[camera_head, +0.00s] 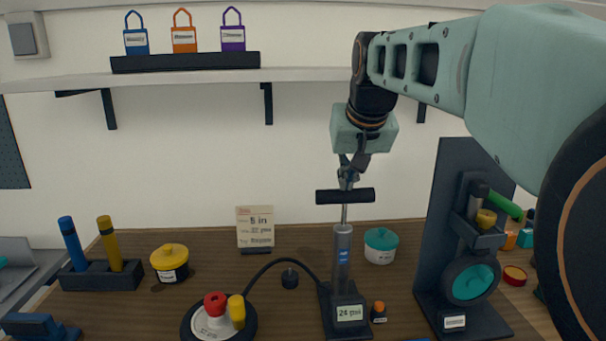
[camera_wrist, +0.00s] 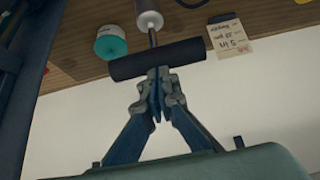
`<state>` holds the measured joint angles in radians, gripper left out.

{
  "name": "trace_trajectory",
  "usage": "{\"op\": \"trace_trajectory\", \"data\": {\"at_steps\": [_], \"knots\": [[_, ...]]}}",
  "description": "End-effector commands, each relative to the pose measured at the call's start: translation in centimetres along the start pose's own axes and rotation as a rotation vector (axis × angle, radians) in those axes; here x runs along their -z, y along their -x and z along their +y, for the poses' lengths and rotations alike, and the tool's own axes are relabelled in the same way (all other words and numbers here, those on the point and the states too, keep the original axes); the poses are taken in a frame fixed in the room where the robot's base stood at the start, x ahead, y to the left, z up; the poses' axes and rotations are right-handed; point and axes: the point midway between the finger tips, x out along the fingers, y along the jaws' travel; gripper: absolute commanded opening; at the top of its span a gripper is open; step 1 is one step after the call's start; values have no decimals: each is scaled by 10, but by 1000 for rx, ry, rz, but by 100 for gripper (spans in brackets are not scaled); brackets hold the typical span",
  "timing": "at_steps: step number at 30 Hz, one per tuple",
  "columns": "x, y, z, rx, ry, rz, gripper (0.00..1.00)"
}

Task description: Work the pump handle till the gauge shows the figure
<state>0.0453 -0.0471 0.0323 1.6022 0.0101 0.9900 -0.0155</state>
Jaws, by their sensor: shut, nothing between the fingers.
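The pump has a grey barrel (camera_head: 342,258), a thin rod and a black crossbar handle (camera_head: 345,196), which stands raised above the barrel. The display on its base (camera_head: 349,313) appears to read 24 psi. A paper card (camera_head: 255,227) with handwritten figures stands behind; its small lines are hard to read. My gripper (camera_head: 348,172) is shut and empty, pointing down just over the middle of the handle. In the wrist view, the closed fingertips (camera_wrist: 158,75) appear against the handle (camera_wrist: 125,66); whether they touch it I cannot tell.
A teal-lidded pot (camera_head: 380,246) stands right of the barrel. A hose runs left to a round base with a red knob (camera_head: 215,304). A small orange-capped bottle (camera_head: 378,312) is beside the pump base. A dark stand (camera_head: 455,220) rises at the right. A shelf (camera_head: 310,78) spans the wall.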

Motion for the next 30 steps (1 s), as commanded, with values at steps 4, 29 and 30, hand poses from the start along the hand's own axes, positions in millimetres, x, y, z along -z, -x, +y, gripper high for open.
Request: {"op": "trace_trajectory", "data": {"at_steps": [4, 29, 30], "knots": [[-25, -32, 0, 0, 0, -15, 0], [-25, -35, 0, 0, 0, -19, 0], [-23, -33, 0, 0, 0, -18, 0]]}}
